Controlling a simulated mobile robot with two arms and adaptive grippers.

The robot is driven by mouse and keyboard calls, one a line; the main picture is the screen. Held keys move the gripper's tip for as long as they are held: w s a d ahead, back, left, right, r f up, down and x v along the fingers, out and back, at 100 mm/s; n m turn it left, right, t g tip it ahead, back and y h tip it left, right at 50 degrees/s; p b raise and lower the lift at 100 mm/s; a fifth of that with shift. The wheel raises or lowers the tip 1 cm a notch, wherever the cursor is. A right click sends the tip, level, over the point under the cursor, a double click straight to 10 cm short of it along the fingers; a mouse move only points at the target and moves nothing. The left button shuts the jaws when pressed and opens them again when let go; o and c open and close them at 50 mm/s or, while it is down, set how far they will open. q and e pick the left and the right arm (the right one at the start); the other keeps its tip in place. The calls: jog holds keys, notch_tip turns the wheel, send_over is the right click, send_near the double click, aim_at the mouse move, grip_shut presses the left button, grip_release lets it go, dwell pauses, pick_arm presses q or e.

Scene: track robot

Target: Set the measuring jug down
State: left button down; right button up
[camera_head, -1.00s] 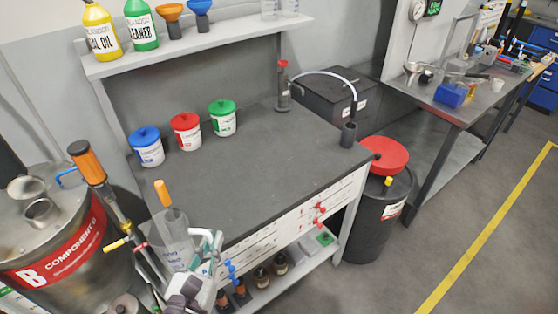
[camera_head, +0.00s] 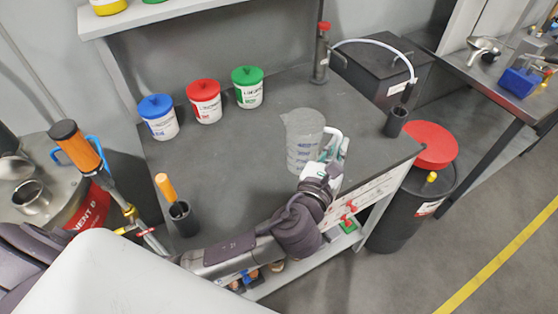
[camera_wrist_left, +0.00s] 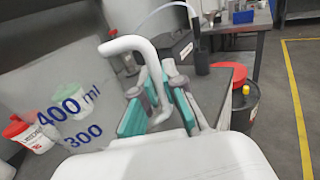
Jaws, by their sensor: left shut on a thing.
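The clear measuring jug (camera_head: 303,138) is upright over the right part of the dark workbench top (camera_head: 225,190) in the head view. I cannot tell whether its base touches the bench. Its blue marks and white handle (camera_wrist_left: 133,45) show large in the left wrist view, with the jug wall (camera_wrist_left: 75,85) at left. My left gripper (camera_head: 333,152) comes from the front and is shut on the jug's handle. Its teal finger pads (camera_wrist_left: 155,100) show beside the handle. My right gripper is not in view.
Blue-, red- (camera_head: 204,100) and green-lidded tubs stand along the back. A black holder with an orange-handled tool (camera_head: 167,187) is at the front left. A black cup (camera_head: 396,122) with a hose stands near the right edge. A red-topped drum (camera_head: 432,146) is beyond it.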

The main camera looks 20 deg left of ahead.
pick_arm(q)
jog(key=shift+w, duration=0.2)
jog(key=w+a+f, duration=0.2)
jog(key=a+f, duration=0.1)
jog(key=w+a+f+b, duration=0.1)
jog(key=w+a+f, duration=0.1)
jog(key=a+f, duration=0.1)
jog(key=w+a+f, duration=0.2)
jog(key=a+f, duration=0.1)
jog(key=f, duration=0.2)
jog(key=shift+w, duration=0.35)
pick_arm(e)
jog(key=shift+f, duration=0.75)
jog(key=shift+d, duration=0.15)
pick_arm(q)
jog(key=shift+f+b, duration=0.1)
jog(key=shift+b, duration=0.25)
jog(key=c, duration=1.3)
grip_release()
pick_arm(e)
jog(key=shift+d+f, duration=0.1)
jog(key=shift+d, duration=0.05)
pick_arm(q)
jog(key=shift+o, duration=0.2)
